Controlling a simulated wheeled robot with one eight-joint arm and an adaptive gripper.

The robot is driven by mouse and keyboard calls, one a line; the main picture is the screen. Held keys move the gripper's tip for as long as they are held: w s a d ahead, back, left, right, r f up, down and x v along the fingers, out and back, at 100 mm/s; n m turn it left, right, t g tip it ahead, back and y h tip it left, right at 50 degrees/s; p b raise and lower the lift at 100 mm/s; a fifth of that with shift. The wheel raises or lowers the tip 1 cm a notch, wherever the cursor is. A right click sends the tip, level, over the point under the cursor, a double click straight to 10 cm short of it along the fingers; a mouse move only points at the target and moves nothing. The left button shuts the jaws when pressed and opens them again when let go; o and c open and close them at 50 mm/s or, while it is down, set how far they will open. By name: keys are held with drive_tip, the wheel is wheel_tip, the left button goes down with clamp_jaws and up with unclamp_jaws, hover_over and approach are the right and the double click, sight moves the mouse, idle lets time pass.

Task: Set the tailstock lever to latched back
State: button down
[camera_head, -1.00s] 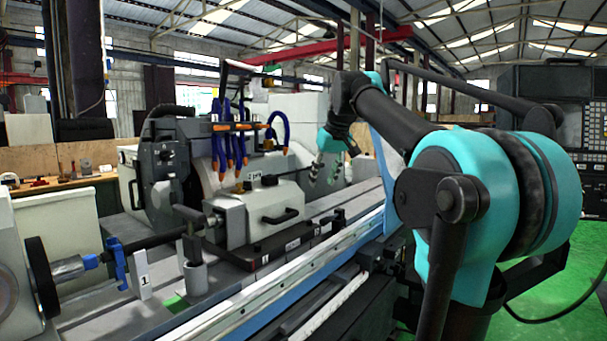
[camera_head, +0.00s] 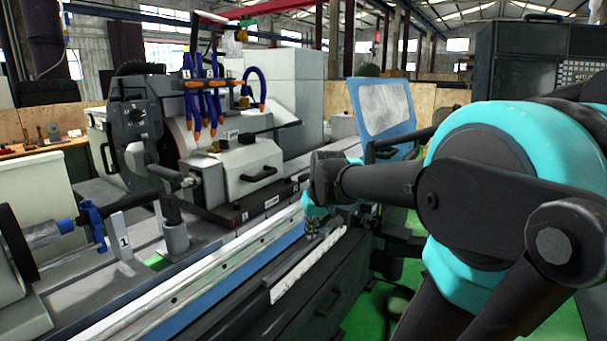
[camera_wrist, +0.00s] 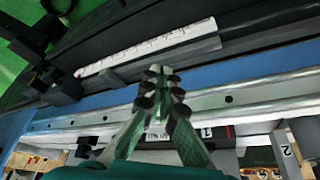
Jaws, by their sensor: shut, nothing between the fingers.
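The tailstock (camera_head: 238,158) is a pale grey block on the machine bed in the head view, with a black handle on its front. A dark bar (camera_head: 270,131) that looks like its lever lies across the top and points right; I cannot tell its latch position. My gripper (camera_head: 322,228) is low over the front edge of the bed, to the right of the tailstock and apart from it. In the wrist view my gripper (camera_wrist: 160,85) has its fingertips together, empty, over the bed's front rail. The lever is not identifiable in the wrist view.
Blue and orange coolant hoses (camera_head: 205,100) hang above the tailstock. A blue-framed clear guard (camera_head: 382,108) stands behind my forearm. The metal rail (camera_head: 205,285) and a white strip (camera_head: 300,268) run along the front. A blue clamp (camera_head: 93,222) sits at left. Green floor lies at right.

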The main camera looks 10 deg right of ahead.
drive_tip(key=s+d+f+m, duration=0.1)
drive_tip(key=s+f, duration=1.5)
drive_tip(key=f, duration=0.2)
drive_tip(key=shift+s+m+h, duration=0.3)
drive_tip(key=shift+s+h, duration=0.1)
drive_tip(key=shift+d+r, duration=0.1)
drive_tip(key=shift+d, duration=0.05)
